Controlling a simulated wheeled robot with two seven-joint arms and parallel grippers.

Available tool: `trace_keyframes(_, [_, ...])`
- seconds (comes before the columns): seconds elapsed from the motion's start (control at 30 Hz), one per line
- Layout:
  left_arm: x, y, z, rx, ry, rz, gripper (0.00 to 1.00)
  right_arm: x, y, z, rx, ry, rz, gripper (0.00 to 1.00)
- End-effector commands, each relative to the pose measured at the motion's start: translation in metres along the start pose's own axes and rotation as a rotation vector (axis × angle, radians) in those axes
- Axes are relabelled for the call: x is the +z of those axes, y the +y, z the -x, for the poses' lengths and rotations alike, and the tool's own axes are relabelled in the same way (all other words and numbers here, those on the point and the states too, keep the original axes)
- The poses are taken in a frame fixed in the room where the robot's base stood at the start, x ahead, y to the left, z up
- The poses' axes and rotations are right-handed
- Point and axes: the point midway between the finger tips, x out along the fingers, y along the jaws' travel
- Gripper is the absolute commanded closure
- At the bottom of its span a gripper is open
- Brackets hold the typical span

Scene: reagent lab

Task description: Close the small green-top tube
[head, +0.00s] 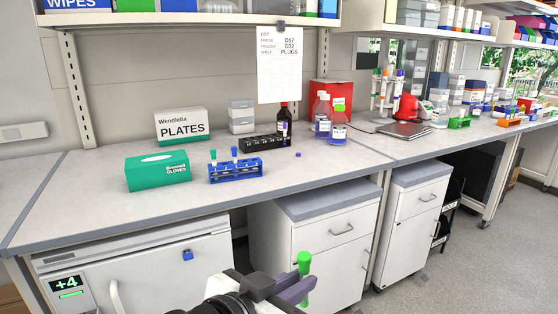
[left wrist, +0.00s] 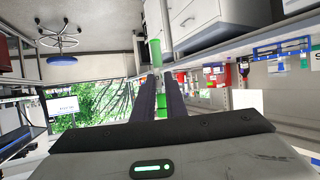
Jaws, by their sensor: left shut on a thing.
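A small green-top tube (head: 304,264) is held upright in front of the cabinets, low in the head view. My left gripper (head: 298,287) is shut on it, with the green top above the dark fingers and some green showing below them. In the left wrist view the tube (left wrist: 154,50) stands between the two fingers (left wrist: 158,88), with a pale section between green parts. The fingers hide part of the tube, and I cannot tell how the top sits on it. My right gripper is in neither view.
The bench front is clear. A drawer cabinet (head: 325,240) is behind my left gripper.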

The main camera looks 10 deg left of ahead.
Motion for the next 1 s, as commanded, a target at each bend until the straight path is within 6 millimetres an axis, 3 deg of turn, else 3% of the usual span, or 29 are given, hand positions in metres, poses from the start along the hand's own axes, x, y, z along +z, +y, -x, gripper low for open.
trace_keyframes(0.03, [0.021,-0.007,0.004,-0.040,-0.009,0.027,1.00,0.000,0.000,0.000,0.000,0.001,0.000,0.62])
trace_keyframes(0.2, [0.075,-0.037,0.025,-0.184,-0.008,0.084,1.00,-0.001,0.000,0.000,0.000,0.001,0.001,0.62])
trace_keyframes(0.5, [0.155,-0.075,0.084,-0.366,-0.005,0.152,1.00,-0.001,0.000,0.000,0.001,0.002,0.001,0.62])
trace_keyframes(0.73, [0.180,-0.085,0.113,-0.411,0.002,0.170,1.00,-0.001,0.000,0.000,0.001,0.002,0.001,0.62])
trace_keyframes(1.0, [0.182,-0.086,0.117,-0.415,0.006,0.173,1.00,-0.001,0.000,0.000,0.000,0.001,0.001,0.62])
